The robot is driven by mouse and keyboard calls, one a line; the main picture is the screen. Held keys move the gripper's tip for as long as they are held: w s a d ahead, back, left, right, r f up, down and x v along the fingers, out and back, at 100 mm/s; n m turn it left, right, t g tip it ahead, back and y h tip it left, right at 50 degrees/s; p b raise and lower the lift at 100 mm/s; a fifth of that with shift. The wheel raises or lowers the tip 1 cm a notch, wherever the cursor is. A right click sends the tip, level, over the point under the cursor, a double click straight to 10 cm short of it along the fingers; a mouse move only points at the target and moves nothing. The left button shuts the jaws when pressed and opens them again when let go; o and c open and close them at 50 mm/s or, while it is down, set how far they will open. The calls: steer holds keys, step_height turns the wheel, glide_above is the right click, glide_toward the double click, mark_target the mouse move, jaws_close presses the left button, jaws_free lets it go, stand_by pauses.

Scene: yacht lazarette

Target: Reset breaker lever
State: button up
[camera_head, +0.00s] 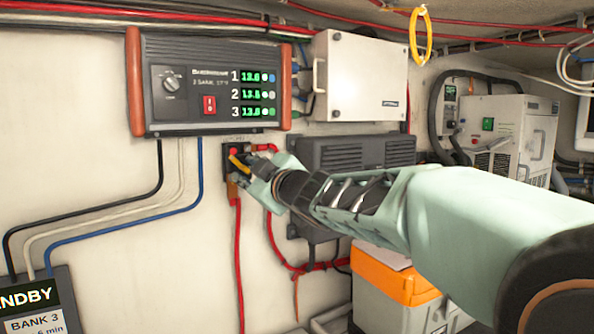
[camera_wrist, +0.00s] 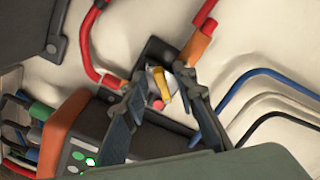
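The breaker is a small black block (camera_head: 230,172) on the wall below the battery panel, with a yellow lever (camera_head: 238,163) and a red button (camera_head: 233,151). My gripper (camera_head: 254,167) reaches in from the right, its tips close to the lever. In the wrist view the yellow lever (camera_wrist: 161,86) lies between my two fingers (camera_wrist: 160,78), with the red button (camera_wrist: 158,105) near its end. The fingers are apart, with gaps beside the lever. Contact with the lever cannot be made out. My gripper hides part of the breaker in the head view.
A battery panel (camera_head: 211,52) with green readouts hangs just above the breaker. Red cables (camera_head: 238,265) run from the breaker down the wall. A dark finned box (camera_head: 355,152) and a white box (camera_head: 357,72) are right of it.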

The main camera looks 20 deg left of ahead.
steer(key=shift+c, duration=0.4)
jaws_close()
steer(key=shift+n, duration=0.3)
steer(key=n, duration=0.2)
steer(key=r+n, duration=0.1)
steer(key=shift+w+d, duration=0.3)
steer(key=shift+w+d+r+n, duration=0.1)
steer(key=shift+r+n, duration=0.2)
steer(key=shift+n, duration=0.6)
steer(key=shift+s+a+r+n, duration=0.1)
steer(key=shift+r+n, duration=0.15)
steer(key=shift+n, duration=0.65)
steer(key=shift+w+d+r+n, duration=0.1)
steer(key=shift+r+n, duration=0.2)
steer(key=shift+n, duration=0.6)
steer(key=shift+o, duration=0.4)
jaws_free()
